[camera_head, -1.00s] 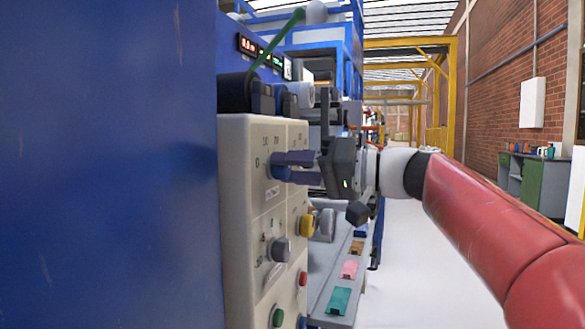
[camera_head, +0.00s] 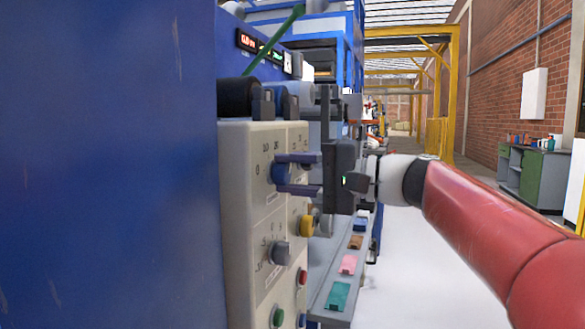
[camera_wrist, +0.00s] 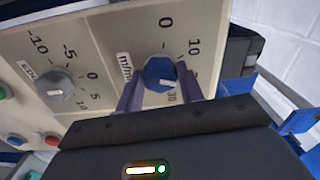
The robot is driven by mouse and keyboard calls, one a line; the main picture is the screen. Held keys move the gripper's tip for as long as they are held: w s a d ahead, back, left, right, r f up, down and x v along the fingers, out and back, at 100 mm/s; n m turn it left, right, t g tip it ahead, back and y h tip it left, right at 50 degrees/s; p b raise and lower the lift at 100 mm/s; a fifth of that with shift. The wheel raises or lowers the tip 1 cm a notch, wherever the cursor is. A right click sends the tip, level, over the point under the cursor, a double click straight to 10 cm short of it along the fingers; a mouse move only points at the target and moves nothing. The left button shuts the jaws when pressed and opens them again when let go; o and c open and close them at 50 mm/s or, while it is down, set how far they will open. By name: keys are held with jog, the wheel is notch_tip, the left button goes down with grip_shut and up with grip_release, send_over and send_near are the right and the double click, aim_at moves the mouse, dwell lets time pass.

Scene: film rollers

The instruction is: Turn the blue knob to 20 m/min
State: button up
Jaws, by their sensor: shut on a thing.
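The blue knob (camera_head: 279,173) is on the beige control panel (camera_head: 240,220), near its top. It also shows in the wrist view (camera_wrist: 158,70), with a white mark on its lower right part. Around it are the printed numbers 0, 10, a partly hidden number and 30. The mark points down and right, toward the 30 side; its exact reading is hard to tell. My gripper (camera_head: 287,173) is shut on the knob, one dark purple finger on each side. In the wrist view my gripper (camera_wrist: 160,82) hides part of the dial.
Below it are a grey knob (camera_head: 280,252), a yellow button (camera_head: 306,225), a red button (camera_head: 302,278) and a green button (camera_head: 278,317). A blue machine wall (camera_head: 110,160) stands close on the left. Open floor lies to the right.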

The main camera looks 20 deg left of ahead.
jog(key=shift+m, duration=0.6)
jog(key=o, duration=1)
jog(key=d, duration=0.8)
jog(key=shift+s+b, duration=0.25)
jog(key=shift+b, duration=0.05)
jog(key=shift+f, duration=0.15)
jog(key=s+d+f+t+h, duration=0.1)
jog(key=s+d+f+h, duration=0.5)
jog(key=f, duration=0.5)
jog(key=s+d+f+t+h, duration=0.2)
jog(key=s+d+f+h, duration=0.4)
jog(key=f, duration=0.6)
jog(key=s+d+f+t+h, duration=0.1)
jog(key=s+d+f+h, duration=0.5)
jog(key=f, duration=0.6)
jog(key=s+d, duration=0.2)
jog(key=d, duration=0.1)
jog(key=shift+d+n, duration=0.3)
jog(key=shift+n, duration=0.1)
